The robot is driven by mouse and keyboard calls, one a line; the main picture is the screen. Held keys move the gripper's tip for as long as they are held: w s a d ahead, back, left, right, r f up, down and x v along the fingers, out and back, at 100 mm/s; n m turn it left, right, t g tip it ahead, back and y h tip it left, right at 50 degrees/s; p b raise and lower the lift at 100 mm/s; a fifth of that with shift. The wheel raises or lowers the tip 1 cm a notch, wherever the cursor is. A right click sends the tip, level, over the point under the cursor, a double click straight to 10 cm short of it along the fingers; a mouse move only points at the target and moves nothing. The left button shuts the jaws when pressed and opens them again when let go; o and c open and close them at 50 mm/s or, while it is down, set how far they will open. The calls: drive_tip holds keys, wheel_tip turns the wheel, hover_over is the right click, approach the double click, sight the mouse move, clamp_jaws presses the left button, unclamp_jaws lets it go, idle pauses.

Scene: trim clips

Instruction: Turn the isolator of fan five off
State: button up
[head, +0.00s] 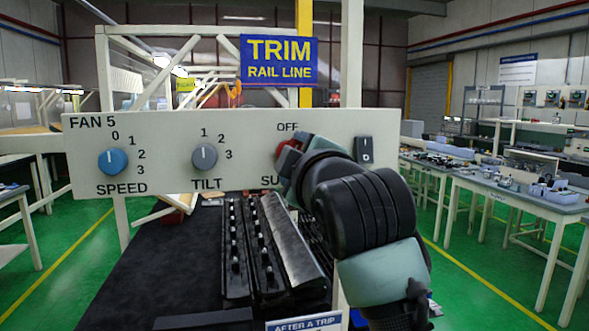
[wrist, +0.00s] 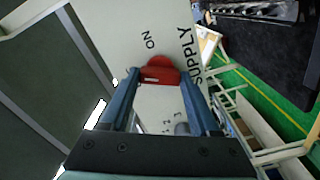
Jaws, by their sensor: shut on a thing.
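The FAN 5 panel (head: 160,130) is a pale board facing me in the head view. Its red isolator handle (head: 286,150), below the word OFF, is mostly hidden behind my gripper (head: 292,168). In the wrist view the red handle (wrist: 158,70) sits between the blue fingertips of my gripper (wrist: 161,80), which is shut on it. The word ON is printed beside the handle there, and SUPPLY runs along the panel edge. OFF is not visible in the wrist view. I cannot tell which mark the handle points to.
Left of the isolator are a blue SPEED knob (head: 112,161) and a grey TILT knob (head: 205,156). A dark rocker switch (head: 363,149) is close on its right. Black trim racks (head: 235,250) lie below the panel. Workbenches (head: 520,195) stand to the right.

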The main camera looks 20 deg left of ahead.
drive_tip(key=n+b, duration=0.1)
drive_tip(key=n, duration=0.3)
drive_tip(key=shift+f+n, duration=0.1)
drive_tip(key=shift+n, duration=0.3)
drive_tip(key=shift+b, duration=0.3)
drive_tip(key=o, duration=1.4)
drive_tip(key=shift+c, duration=0.2)
drive_tip(key=b+v, duration=0.4)
drive_tip(key=v, duration=0.9)
